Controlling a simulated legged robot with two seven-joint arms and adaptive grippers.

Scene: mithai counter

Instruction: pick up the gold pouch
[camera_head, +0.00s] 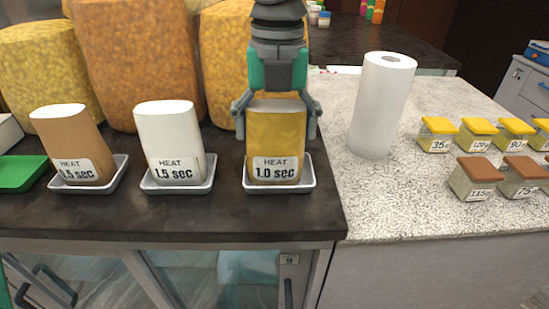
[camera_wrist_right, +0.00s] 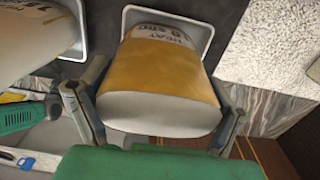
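The gold pouch (camera_head: 275,136) stands upright in a small white tray (camera_head: 280,186), with a label reading "HEAT 1.0 sec" on its front. My right gripper (camera_head: 277,122) comes down over it from behind, one finger on each side. In the right wrist view the gold pouch (camera_wrist_right: 168,75) lies between the fingers of the right gripper (camera_wrist_right: 158,125); narrow gaps seem to show beside it, so the gripper looks open around it. My left gripper (camera_head: 55,292) is low at the bottom left, in front of the counter, with its fingers apart and empty.
A white pouch (camera_head: 168,137) and a brown pouch (camera_head: 70,140) stand in trays to the left. Large sacks (camera_head: 138,62) stand behind. A paper roll (camera_head: 382,105) stands to the right, with several lidded boxes (camera_head: 437,134) beyond. The pale counter (camera_head: 390,200) has free room in front.

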